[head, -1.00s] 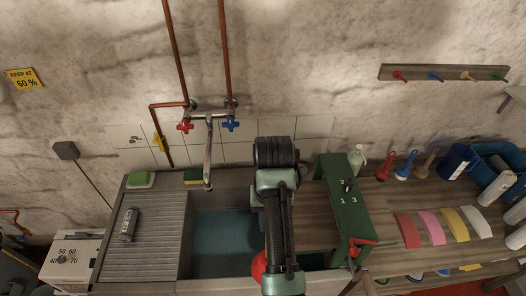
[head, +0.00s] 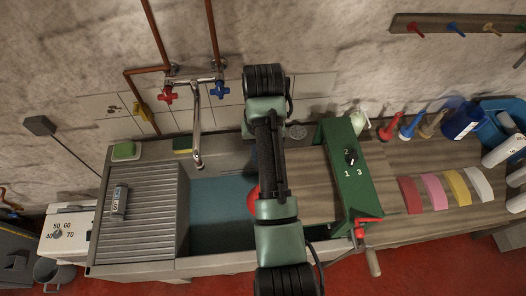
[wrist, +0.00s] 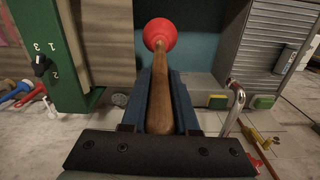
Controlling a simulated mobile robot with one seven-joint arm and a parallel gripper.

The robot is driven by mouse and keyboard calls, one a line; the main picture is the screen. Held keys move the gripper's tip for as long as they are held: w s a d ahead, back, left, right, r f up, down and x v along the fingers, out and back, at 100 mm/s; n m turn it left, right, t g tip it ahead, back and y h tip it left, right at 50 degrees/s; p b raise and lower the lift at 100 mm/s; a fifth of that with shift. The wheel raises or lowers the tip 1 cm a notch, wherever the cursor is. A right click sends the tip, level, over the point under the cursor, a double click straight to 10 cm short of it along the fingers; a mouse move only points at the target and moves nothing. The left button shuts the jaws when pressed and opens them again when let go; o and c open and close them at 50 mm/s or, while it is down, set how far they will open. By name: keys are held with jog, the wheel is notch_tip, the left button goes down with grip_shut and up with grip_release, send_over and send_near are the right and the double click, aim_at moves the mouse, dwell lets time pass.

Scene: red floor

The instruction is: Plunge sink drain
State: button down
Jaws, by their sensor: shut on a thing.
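The plunger has a red cup (wrist: 160,33) and a wooden handle (wrist: 159,105). My gripper (wrist: 160,85) is shut on the handle, with a blue finger on each side. The cup points away from the wrist, toward the teal sink basin. In the head view the red cup (head: 253,201) shows just left of my arm, at the basin's right part; my arm hides the handle and the fingers. The sink basin (head: 215,218) has a teal interior. I cannot see the drain, nor tell whether the cup touches the bottom.
A chrome faucet (head: 197,135) reaches over the basin's back. A ribbed drainboard (head: 150,210) lies left. A green stand (head: 349,175) with a numbered dial and a red clamp stands right on the wooden counter (head: 305,185). Sponges lie along the back ledge.

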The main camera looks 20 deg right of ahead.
notch_tip(320, 180, down, 25)
jog(key=b, duration=1.5)
jog(key=shift+w, duration=0.1)
jog(key=shift+r, duration=0.1)
jog(key=c, duration=1.2)
grip_release()
grip_shut()
